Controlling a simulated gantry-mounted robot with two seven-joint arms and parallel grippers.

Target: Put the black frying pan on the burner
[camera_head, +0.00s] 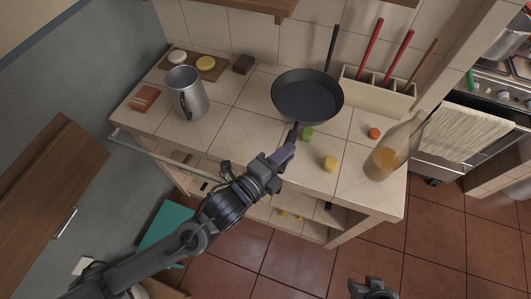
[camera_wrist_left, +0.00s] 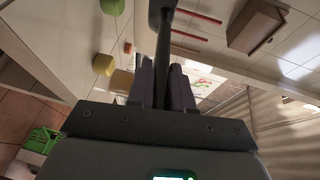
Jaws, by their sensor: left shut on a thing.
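The black frying pan (camera_head: 307,97) is over the back middle of the tiled counter; I cannot tell whether it touches the surface. My left gripper (camera_head: 284,155) is at the counter's front edge, shut on a dark handle (camera_head: 295,132) that runs toward the pan. The left wrist view shows this handle (camera_wrist_left: 164,50) between the fingers (camera_wrist_left: 161,85). The pan body is mostly out of that view. The stove (camera_head: 500,95) with the burner is at the right edge, partly cut off. My right gripper (camera_head: 372,288) is at the bottom edge, its jaw state unclear.
A metal mug (camera_head: 186,94) stands at left. A holder (camera_head: 378,93) with red-handled tools is at the back right. A bottle (camera_head: 392,152), a yellow item (camera_head: 330,164), a green item (camera_head: 307,134) and an orange item (camera_head: 374,133) stand between the pan and the counter's front right.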

